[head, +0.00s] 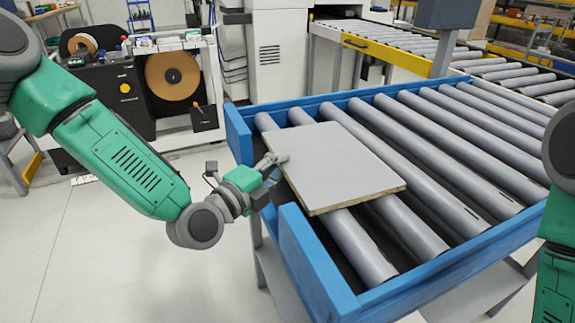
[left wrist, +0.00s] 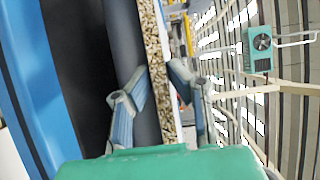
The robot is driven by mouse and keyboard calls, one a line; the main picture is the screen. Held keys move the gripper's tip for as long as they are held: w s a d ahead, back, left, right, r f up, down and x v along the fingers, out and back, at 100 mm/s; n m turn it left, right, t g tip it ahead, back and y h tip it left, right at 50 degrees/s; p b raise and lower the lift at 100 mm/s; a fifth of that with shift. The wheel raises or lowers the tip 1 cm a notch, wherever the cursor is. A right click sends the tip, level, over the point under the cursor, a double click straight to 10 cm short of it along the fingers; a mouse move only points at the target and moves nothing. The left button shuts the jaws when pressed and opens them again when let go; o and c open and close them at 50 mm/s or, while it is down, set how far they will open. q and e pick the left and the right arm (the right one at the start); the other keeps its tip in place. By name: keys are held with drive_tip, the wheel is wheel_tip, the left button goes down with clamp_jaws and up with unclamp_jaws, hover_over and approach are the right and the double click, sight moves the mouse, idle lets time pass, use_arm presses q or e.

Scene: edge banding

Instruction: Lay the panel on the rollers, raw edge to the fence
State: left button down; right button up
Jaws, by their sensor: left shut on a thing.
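The panel (head: 335,165) is a grey-faced board lying over several rollers at the left end of the roller table, its near edge brownish. My left gripper (head: 270,165) is shut on the panel's left edge, reaching in through a gap in the blue frame. In the left wrist view the fingers (left wrist: 158,80) stand on either side of the panel's speckled raw chipboard edge (left wrist: 157,55). The rollers (head: 430,165) are grey cylinders; one shows dark beside the panel in the left wrist view (left wrist: 128,50). I cannot tell which rail is the fence. My right gripper is out of view.
Blue rails (head: 310,255) border the roller table, with an upright blue end (head: 238,135) at the left. Rollers to the right of the panel are bare. An edge banding machine with a tape roll (head: 172,76) stands behind left. Another conveyor (head: 400,45) runs behind.

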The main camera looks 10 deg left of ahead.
use_arm(q)
drive_tip(key=r, duration=0.3)
drive_tip(key=r+p, duration=0.1)
drive_tip(key=r, duration=0.2)
drive_tip(key=d+r, duration=0.1)
drive_tip(key=r, duration=0.2)
drive_tip(key=shift+r+p, duration=0.25)
drive_tip(key=shift+p, duration=0.15)
drive_tip(key=s+a+r+p, duration=0.5)
drive_tip(key=s+r+p, duration=0.5)
drive_tip(key=p, duration=0.6)
drive_tip(key=shift+s+a+r, duration=0.15)
drive_tip(key=shift+s+a, duration=0.1)
drive_tip(key=shift+a, duration=0.15)
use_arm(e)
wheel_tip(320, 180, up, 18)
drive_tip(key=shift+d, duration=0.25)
